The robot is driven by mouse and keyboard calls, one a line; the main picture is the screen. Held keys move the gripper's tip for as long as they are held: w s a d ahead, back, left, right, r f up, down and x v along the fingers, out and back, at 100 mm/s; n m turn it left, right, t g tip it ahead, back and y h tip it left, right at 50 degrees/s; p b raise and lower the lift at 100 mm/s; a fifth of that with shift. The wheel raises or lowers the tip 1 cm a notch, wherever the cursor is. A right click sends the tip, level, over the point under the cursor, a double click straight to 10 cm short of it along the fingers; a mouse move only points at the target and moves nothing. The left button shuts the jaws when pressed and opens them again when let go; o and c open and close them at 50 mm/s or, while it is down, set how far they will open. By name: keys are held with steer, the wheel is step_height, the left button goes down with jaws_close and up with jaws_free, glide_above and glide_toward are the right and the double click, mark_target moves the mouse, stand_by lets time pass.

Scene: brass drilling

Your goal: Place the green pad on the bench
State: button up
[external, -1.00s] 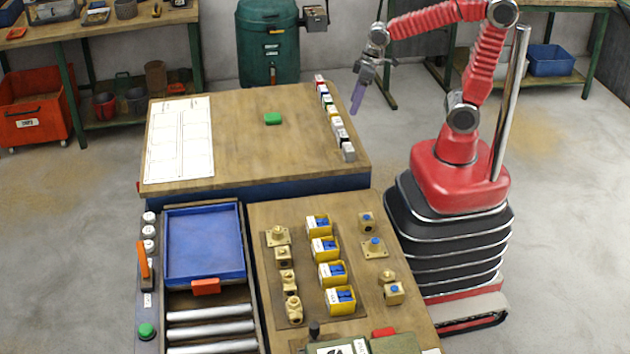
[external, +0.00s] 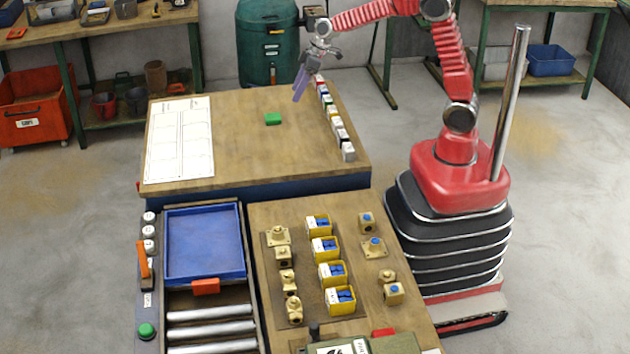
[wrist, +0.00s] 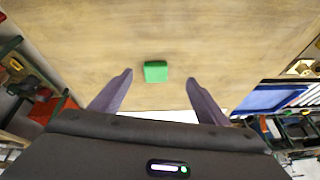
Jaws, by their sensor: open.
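The green pad (external: 273,119) lies on the wooden top of the bench (external: 250,160), near the middle of its far half. In the wrist view the green pad (wrist: 156,72) shows ahead of and between the two purple fingers. My gripper (external: 299,92) is above the bench's far right part, to the right of the pad and apart from it. The gripper is open and empty; its spread fingers also show in the wrist view (wrist: 160,82).
A row of several small coloured blocks (external: 334,120) stands along the bench's right edge. A white printed sheet (external: 180,140) lies at the left.

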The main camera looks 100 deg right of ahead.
steer(key=shift+w+d+r+n+t, duration=0.15)
steer(key=shift+w+r+n+t, duration=0.05)
steer(key=shift+w+r+n, duration=0.3)
steer(key=shift+w+d+r+n+t, duration=0.2)
steer(key=shift+w+r+n, duration=0.25)
steer(key=shift+r, duration=0.15)
glide_toward(273, 116)
steer(key=shift+a+x, duration=0.15)
steer(key=shift+x, duration=0.6)
steer(key=shift+a+x, duration=0.1)
steer(key=shift+x, duration=0.7)
steer(key=shift+x, duration=2.6)
steer(key=shift+d, duration=0.15)
steer(key=shift+c, duration=0.2)
